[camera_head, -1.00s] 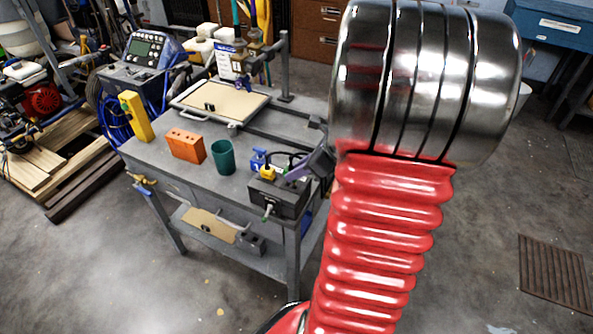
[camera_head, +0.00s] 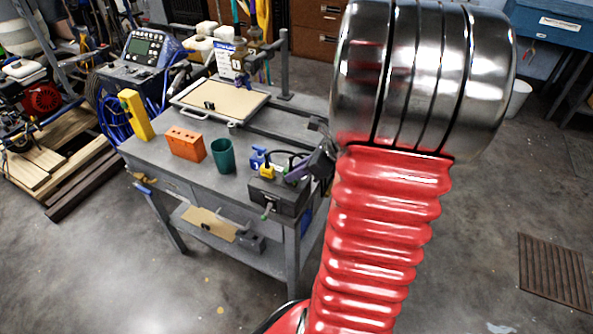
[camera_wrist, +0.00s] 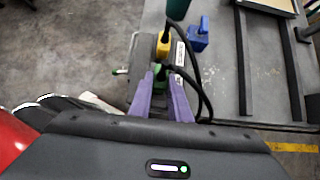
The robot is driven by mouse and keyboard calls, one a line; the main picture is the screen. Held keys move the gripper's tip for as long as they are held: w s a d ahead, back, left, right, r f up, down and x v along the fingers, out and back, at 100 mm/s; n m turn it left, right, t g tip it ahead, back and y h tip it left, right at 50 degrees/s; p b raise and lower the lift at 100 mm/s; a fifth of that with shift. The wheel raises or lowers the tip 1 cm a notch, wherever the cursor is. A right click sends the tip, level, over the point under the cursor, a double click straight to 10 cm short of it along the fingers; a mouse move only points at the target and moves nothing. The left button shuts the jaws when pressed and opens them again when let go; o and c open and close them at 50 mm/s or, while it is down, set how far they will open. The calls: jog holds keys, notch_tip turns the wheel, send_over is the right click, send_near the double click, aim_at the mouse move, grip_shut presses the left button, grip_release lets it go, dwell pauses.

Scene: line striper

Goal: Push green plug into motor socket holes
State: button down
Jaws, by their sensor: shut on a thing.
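The dark grey motor box (camera_head: 282,194) sits at the front right corner of the workbench, with a yellow plug (camera_head: 267,172) in its top. It also shows in the wrist view, with the yellow plug (camera_wrist: 163,46) beyond my fingertips. My gripper (camera_wrist: 161,86) has purple fingers shut on the green plug (camera_wrist: 159,71), over the box's top beside the yellow plug. A black cable runs from the plug area. The fingers hide the plug's lower end and the socket holes, so I cannot tell how deep it sits. In the head view my arm covers part of the gripper.
A blue connector (camera_head: 259,158) stands behind the box. A green cup (camera_head: 222,157), an orange brick (camera_head: 186,144) and a yellow block (camera_head: 136,115) stand farther left on the bench.

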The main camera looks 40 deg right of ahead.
jog(key=shift+f, duration=0.95)
dwell(1.0)
jog(key=c, duration=1.3)
grip_release()
jog(key=shift+o, duration=0.2)
jog(key=v, duration=0.7)
dwell(0.8)
